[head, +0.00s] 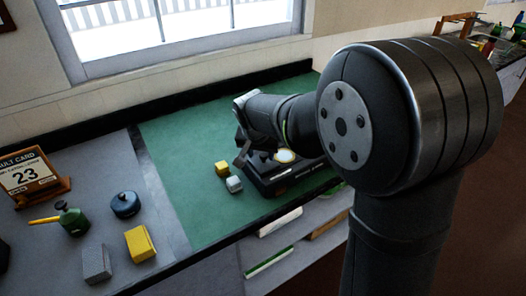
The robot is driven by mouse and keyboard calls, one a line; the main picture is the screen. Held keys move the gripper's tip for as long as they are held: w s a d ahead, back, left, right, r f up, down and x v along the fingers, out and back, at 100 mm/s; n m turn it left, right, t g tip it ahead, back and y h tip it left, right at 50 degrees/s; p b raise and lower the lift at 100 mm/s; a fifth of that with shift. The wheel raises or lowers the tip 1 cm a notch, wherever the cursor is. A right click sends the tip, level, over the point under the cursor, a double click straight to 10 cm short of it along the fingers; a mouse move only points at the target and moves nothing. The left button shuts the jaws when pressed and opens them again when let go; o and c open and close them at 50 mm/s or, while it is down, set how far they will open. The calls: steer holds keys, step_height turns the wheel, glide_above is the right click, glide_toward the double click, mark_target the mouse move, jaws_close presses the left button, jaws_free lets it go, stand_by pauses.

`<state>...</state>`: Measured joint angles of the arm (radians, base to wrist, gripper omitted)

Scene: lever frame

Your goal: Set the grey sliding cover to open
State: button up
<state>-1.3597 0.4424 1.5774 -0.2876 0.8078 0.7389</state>
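A dark box-like device (271,187) stands on the green mat, near its front edge. It has a round cream disc on top and small pale lettering on its front. I cannot make out the grey sliding cover for sure; my arm hides part of the device's top and back. My gripper (243,158) points down at the left end of the device, close to it. Its fingers are small and dark against the device, so I cannot tell whether they are open, shut or touching it.

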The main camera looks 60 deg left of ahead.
steer(key=shift+w, duration=0.15)
steer(key=v, duration=1.7)
steer(key=shift+r, duration=0.2)
steer(key=shift+d, duration=0.1)
steer(key=x, duration=1.7)
steer(key=shift+f, duration=0.2)
steer(key=shift+w, duration=0.1)
